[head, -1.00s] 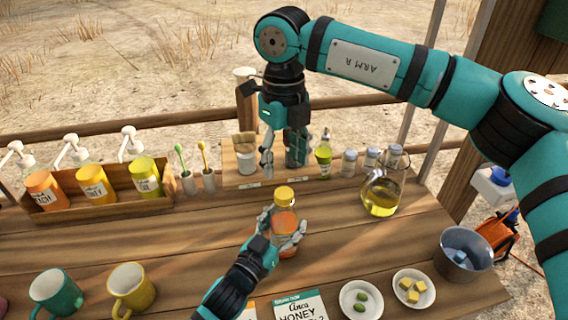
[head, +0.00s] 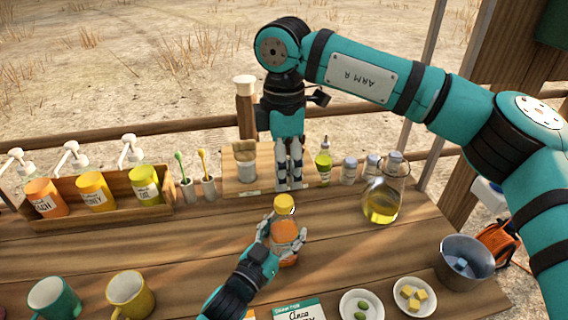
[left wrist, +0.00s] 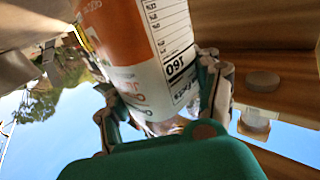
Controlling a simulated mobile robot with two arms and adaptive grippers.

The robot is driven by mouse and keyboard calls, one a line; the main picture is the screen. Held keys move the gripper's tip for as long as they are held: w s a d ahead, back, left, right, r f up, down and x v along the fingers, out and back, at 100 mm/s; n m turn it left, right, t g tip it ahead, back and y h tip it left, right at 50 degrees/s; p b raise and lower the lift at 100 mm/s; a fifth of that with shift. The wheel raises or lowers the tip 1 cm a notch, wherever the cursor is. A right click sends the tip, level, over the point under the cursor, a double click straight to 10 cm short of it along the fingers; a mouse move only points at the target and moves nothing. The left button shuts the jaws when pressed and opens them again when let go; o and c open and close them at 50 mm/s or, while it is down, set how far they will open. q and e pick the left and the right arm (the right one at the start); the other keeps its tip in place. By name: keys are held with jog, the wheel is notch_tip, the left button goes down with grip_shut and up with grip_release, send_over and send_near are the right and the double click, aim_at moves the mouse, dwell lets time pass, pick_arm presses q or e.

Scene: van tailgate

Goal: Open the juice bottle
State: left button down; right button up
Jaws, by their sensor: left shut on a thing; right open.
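The juice bottle (head: 284,234) is clear with orange contents and a yellow cap (head: 284,203). It stands upright on the wooden counter, cap on. My left gripper (head: 283,243) is shut around its body from the front. In the left wrist view the bottle (left wrist: 135,45) shows its orange and white label between the fingers. My right gripper (head: 289,183) points down behind and above the cap, open and empty, apart from the bottle. Its fingers look close together from this side.
A wooden tray (head: 228,188) with a small can and bottles lies behind. Mugs (head: 130,294) and small dishes (head: 361,305) line the front. Counter left of the bottle is clear.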

aim_at(284, 200)
jog(key=shift+f, duration=3.95)
